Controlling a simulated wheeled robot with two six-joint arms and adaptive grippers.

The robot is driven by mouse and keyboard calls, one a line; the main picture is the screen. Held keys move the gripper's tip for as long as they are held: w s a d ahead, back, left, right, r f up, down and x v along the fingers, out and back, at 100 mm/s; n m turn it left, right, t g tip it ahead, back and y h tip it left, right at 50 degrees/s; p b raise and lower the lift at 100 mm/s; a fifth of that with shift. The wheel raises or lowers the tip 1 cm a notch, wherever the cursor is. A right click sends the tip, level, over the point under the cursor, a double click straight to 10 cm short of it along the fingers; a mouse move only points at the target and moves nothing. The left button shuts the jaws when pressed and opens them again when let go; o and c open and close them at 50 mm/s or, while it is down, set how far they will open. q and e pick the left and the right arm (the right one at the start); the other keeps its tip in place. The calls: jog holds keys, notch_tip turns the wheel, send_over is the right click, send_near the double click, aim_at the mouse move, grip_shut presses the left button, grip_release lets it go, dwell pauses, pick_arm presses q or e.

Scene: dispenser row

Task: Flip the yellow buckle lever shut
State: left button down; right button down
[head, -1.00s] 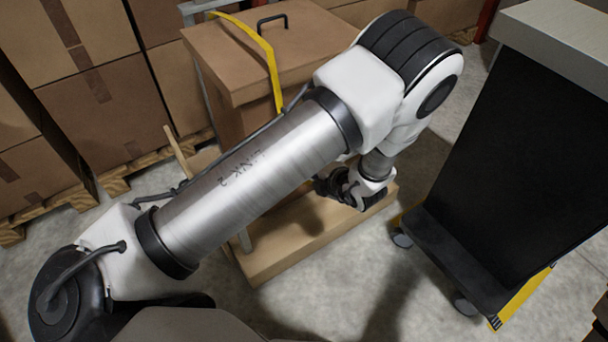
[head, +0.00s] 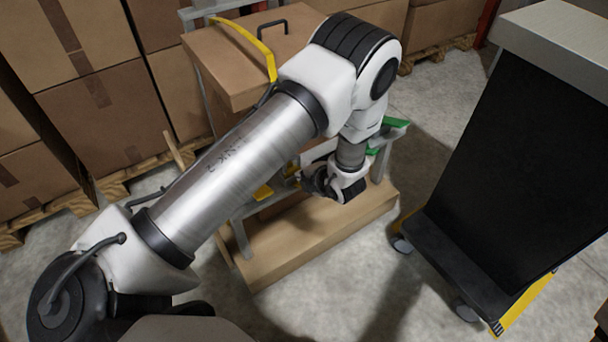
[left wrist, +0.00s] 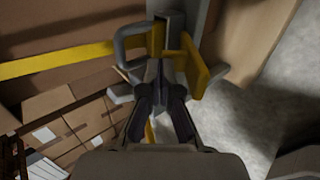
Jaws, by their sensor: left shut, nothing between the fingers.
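The yellow lever (left wrist: 196,72) shows in the left wrist view as an upright yellow plate on a grey bracket, standing out from the strapped surface. A grey wire loop (left wrist: 127,45) is to its left, around the end of the yellow strap (left wrist: 55,60). My left gripper (left wrist: 160,68) is shut and empty, its fingertips just left of the lever; I cannot tell whether they touch it. In the head view my left gripper (head: 340,187) is low over the wooden base, and my arm hides the buckle. My right gripper is not in view.
A wooden box (head: 225,60) with a black handle stands behind my arm. A grey frame carries green parts (head: 395,122) and a small yellow part (head: 263,192) close to the gripper. A dark wheeled cabinet (head: 510,150) stands right, with bare floor between.

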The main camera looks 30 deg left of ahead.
aim_at(296, 182)
pick_arm(q)
jog(key=shift+w+a+r+p, duration=0.1)
jog(key=shift+a+r+p, duration=0.15)
jog(key=shift+p, duration=0.2)
jog(key=shift+w+a+r+g+h+p, duration=0.15)
jog(key=shift+a+r+g+h+p, duration=0.25)
jog(key=shift+h+p, duration=0.6)
jog(key=p, duration=0.2)
jog(key=a+h+p, duration=0.2)
jog(key=p, duration=0.1)
jog(key=shift+w+r+g+p, duration=0.25)
jog(key=shift+w+g+p, duration=0.05)
jog(key=shift+w+g, duration=0.1)
jog(key=shift+a+f+h+p, duration=0.15)
jog(key=shift+a+h+p, duration=0.05)
jog(key=shift+h+p, duration=0.4)
jog(key=shift+w+f, duration=0.1)
jog(key=shift+f, duration=0.1)
jog(key=shift+r+p, duration=0.1)
jog(key=shift+p, duration=0.25)
jog(key=shift+r+p, duration=0.55)
jog(key=shift+r, duration=0.15)
